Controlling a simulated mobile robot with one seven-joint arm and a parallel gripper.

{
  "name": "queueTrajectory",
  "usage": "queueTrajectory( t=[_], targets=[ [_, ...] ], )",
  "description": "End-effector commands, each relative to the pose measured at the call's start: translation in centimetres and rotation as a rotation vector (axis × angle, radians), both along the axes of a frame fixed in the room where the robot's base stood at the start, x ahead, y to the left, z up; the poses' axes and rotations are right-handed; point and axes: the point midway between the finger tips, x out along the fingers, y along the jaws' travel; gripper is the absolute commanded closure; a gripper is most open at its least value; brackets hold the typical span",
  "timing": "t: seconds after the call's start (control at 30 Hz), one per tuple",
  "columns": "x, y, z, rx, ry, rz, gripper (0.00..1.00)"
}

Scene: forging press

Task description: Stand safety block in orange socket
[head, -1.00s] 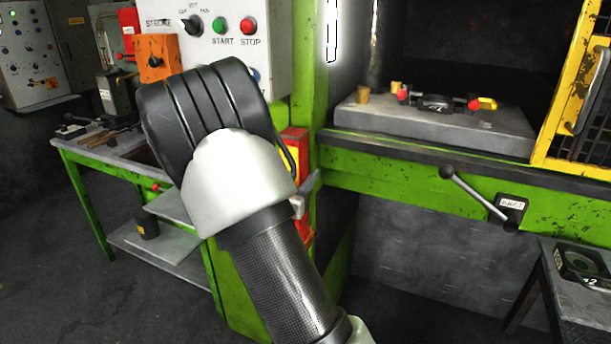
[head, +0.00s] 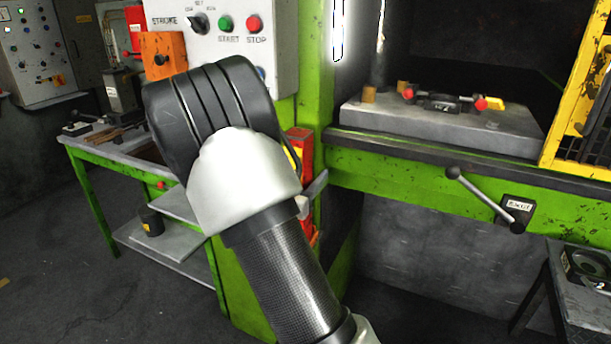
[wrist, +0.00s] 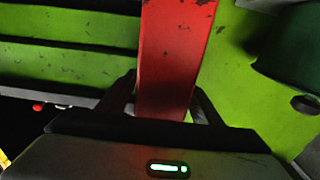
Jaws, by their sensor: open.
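A red block (wrist: 168,55), which I take to be the safety block, stands in front of green metal in the wrist view. My gripper (wrist: 163,88) is open, with one dark finger on each side of the block. Whether the fingers touch it is not clear. In the head view the red block (head: 300,138) with a yellow patch shows partly beside the green press column, behind my arm. My gripper is mostly hidden there. I cannot make out the orange socket for certain; small brownish-orange cylinders (head: 368,95) stand on the grey press bed (head: 400,123).
A control panel (head: 235,50) with buttons and an orange box (head: 162,58) are behind my arm. A lever (head: 480,190) juts from the green press front. A yellow guard (head: 575,110) stands at right. A green-legged bench (head: 85,150) is at left, a dark stand (head: 560,290) lower right.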

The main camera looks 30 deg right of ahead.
Motion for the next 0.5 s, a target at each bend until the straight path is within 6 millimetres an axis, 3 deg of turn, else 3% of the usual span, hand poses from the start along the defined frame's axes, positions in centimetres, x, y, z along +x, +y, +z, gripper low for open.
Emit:
queueTrajectory(
  t=[0.5],
  targets=[
    [-5.9,7.7,0.1,0.001,0.001,0.004,0.41]
  ],
)
